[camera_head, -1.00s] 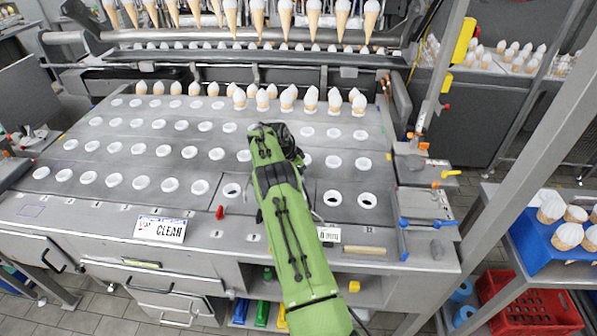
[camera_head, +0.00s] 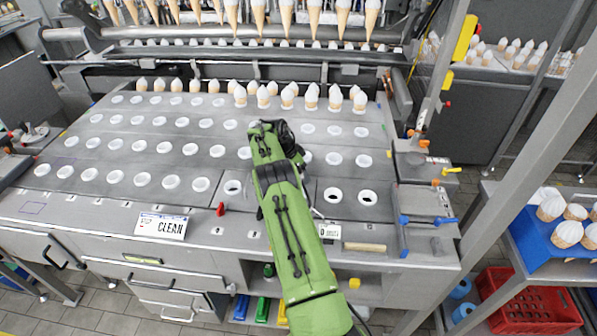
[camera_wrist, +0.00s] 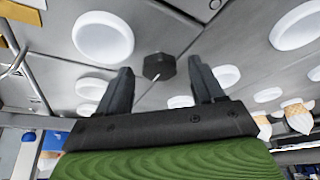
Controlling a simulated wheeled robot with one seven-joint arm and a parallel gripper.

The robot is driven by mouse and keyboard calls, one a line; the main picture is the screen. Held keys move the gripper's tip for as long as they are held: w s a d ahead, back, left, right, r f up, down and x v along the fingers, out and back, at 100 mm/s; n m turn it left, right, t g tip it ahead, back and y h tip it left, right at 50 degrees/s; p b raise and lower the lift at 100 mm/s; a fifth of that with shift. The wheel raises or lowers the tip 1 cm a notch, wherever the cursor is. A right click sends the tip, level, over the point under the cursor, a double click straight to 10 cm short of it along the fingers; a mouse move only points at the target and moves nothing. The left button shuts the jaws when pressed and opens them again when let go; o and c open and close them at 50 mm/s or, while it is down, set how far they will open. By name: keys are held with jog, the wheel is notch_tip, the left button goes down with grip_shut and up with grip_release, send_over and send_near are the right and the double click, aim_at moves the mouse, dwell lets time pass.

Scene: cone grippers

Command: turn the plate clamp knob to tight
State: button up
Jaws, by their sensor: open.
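The plate clamp knob (camera_wrist: 158,67) is a small dark hexagonal knob on the grey metal plate. It shows in the wrist view, between and a little beyond my two fingers. My gripper (camera_wrist: 161,78) is open, with one dark finger on each side of the knob. I see a gap on both sides and cannot tell how far above the plate the fingertips are. In the head view my green arm reaches over the plate (camera_head: 100,163) and hides the knob and the fingers. No tight or loose marking can be read.
White-ringed holes surround the knob. Upright cones (camera_head: 288,96) stand along the plate's back row, below a hanging row of cones (camera_head: 258,15). A red lever (camera_head: 221,209) and a "CLEAN" sign (camera_head: 162,227) are at the front edge. Blue-handled levers (camera_head: 404,222) are at the right.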

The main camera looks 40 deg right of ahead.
jog(key=p+v, duration=0.1)
jog(key=v, duration=1.4)
jog(key=shift+r, duration=0.3)
jog(key=shift+a, duration=0.2)
jog(key=s+a+r+n+t+y, duration=0.1)
jog(key=s+a+r+n+t, duration=0.1)
jog(key=s+a+r+n, duration=0.45)
jog(key=s+a+r+n+t+y, duration=0.1)
jog(key=s+a+r+n+t, duration=0.15)
jog(key=a+r, duration=0.7)
jog(key=s+a+f+n+t+y, duration=0.1)
jog(key=s+a+f+n, duration=0.1)
jog(key=s+a+n, duration=0.3)
jog(key=s+a+f+n+t+y, duration=0.1)
jog(key=s+a+f+n, duration=0.1)
jog(key=s+a+n, duration=0.4)
jog(key=s+a, duration=0.5)
jog(key=s, duration=0.5)
jog(key=shift+a+n, duration=0.3)
jog(key=shift+a, duration=0.1)
jog(key=shift+s+f, duration=0.1)
jog(key=shift+s, duration=0.1)
